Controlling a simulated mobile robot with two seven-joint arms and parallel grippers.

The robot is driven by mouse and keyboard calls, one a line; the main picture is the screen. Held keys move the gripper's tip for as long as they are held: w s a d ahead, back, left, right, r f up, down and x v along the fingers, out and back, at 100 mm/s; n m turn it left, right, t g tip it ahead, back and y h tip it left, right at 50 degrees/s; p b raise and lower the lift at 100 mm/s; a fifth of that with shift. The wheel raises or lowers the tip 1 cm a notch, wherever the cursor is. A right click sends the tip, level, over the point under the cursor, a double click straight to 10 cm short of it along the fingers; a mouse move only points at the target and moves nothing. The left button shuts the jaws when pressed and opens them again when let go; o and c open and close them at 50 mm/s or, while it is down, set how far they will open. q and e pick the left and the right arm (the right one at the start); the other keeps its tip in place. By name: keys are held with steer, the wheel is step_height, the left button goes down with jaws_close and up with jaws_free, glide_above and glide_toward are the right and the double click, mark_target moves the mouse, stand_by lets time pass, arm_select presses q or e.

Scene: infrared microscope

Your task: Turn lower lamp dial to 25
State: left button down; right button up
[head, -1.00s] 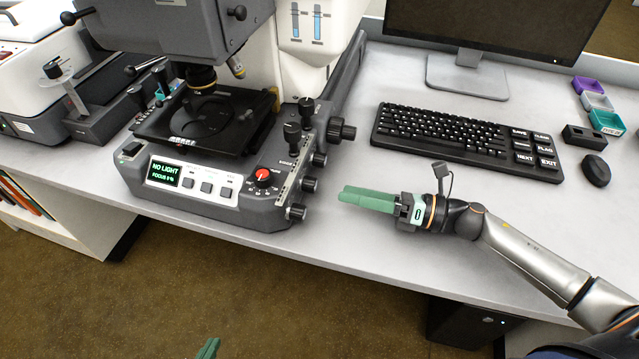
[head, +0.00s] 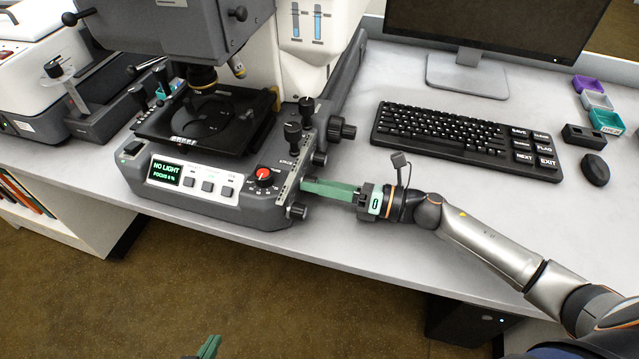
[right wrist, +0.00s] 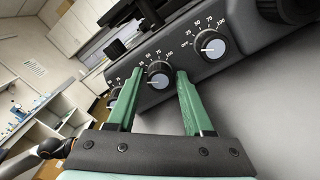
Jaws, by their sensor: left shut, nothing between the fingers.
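The microscope (head: 215,205) has a row of dials on its right side. In the right wrist view, three dials with numbered scales show: a middle dial (right wrist: 159,73), one to its right (right wrist: 211,45) marked OFF to 100, and one at left (right wrist: 114,96) partly hidden by a finger. No readable label tells which is the lower lamp dial. My right gripper (right wrist: 160,71) is open, with the middle dial between its fingertips; contact cannot be told. In the head view this gripper (head: 303,187) hides that dial. My left gripper (head: 210,345) is shut and empty at the bottom edge.
The display (head: 166,173) reads NO LIGHT. A red-topped knob (head: 264,175) sits on the front panel. A keyboard (head: 465,140), a mouse (head: 595,170) and a monitor (head: 495,35) stand to the right.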

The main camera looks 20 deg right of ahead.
jaws_close()
